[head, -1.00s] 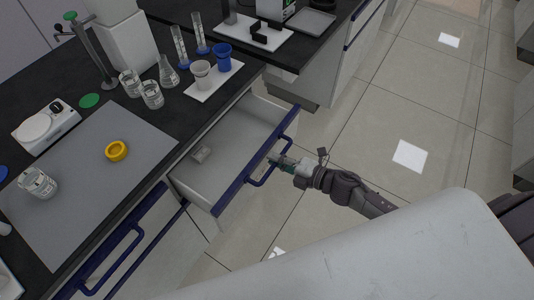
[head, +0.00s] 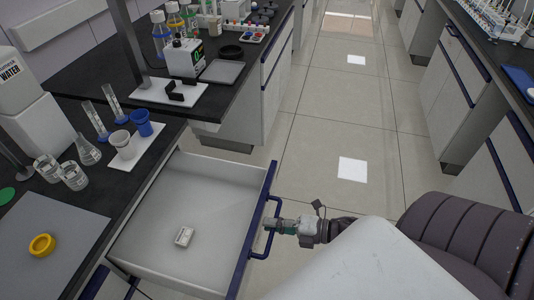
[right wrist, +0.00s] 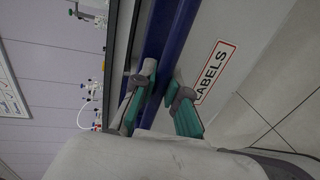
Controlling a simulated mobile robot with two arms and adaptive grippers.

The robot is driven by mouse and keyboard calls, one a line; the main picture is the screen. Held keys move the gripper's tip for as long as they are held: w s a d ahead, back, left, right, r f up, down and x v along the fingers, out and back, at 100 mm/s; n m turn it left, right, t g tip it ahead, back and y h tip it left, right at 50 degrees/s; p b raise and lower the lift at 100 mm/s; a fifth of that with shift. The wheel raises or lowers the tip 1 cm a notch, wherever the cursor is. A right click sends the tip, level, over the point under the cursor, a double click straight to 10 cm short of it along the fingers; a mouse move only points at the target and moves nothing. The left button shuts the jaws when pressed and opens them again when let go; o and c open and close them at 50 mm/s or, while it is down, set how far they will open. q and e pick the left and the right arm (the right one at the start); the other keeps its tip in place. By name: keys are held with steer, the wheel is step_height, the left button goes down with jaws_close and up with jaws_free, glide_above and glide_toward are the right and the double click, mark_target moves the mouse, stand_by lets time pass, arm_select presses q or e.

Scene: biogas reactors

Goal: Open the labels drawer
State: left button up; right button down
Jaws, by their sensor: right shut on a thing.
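The labels drawer (head: 205,195) is pulled well out of the bench in the head view, showing its white inside. Its blue front edge carries a blue handle (head: 276,206). A small white box (head: 184,237) lies on the drawer floor. My right gripper (head: 269,223) is shut on the handle from the aisle side. In the right wrist view, my right gripper's fingers (right wrist: 158,92) sit on either side of the blue handle bar (right wrist: 174,45), beside a red-framed LABELS sign (right wrist: 214,71). My left gripper is not in view.
The dark bench top (head: 160,135) holds a white tray (head: 137,148) with two cups, several glass vessels, and a yellow ring (head: 42,245) on a grey mat. The tiled aisle floor (head: 330,130) is clear. Another bench (head: 480,110) stands at right.

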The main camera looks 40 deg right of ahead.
steer(key=c, duration=1.2)
jaws_free()
steer(key=v, duration=1.2)
steer(key=shift+f, duration=0.1)
